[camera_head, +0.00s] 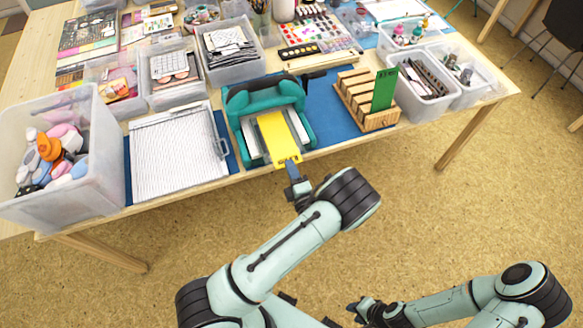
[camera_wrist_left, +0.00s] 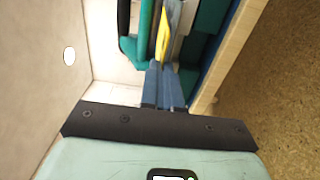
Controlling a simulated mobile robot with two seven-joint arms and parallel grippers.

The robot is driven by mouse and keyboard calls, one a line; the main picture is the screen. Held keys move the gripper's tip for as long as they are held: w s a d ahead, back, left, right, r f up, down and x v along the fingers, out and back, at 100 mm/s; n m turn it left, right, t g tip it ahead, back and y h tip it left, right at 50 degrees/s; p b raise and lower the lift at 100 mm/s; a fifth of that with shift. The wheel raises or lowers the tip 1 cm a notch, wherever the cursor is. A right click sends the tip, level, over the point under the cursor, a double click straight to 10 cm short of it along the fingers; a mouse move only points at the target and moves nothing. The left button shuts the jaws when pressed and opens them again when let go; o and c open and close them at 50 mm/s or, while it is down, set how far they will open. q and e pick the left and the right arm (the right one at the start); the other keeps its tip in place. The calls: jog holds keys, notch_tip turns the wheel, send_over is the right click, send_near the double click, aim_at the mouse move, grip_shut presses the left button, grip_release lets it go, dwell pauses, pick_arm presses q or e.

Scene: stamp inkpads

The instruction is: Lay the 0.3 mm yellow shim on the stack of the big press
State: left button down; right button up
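The yellow shim (camera_head: 278,137) is a flat strip lying inside the teal big press (camera_head: 258,100), between its pale side rails. Its near end sticks out past the front of the press. My left gripper (camera_head: 289,163) is shut on that near end. In the left wrist view the shim (camera_wrist_left: 163,38) shows edge-on, rising from between the blue fingertips (camera_wrist_left: 163,80). Whether the shim touches the stack beneath it cannot be told. My right gripper (camera_head: 358,306) is low over the floor, away from the table, and too small to read.
A wooden rack (camera_head: 360,100) with a green shim (camera_head: 384,90) stands right of the press. Several clear bins crowd the table behind. The table's front edge is close to my left gripper.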

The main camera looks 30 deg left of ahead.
pick_arm(q)
jog(key=shift+f, duration=0.25)
jog(key=c, duration=1.8)
grip_release()
jog(key=o, duration=0.5)
jog(key=shift+d, duration=0.1)
jog(key=shift+v, duration=2.5)
jog(key=shift+s, duration=0.1)
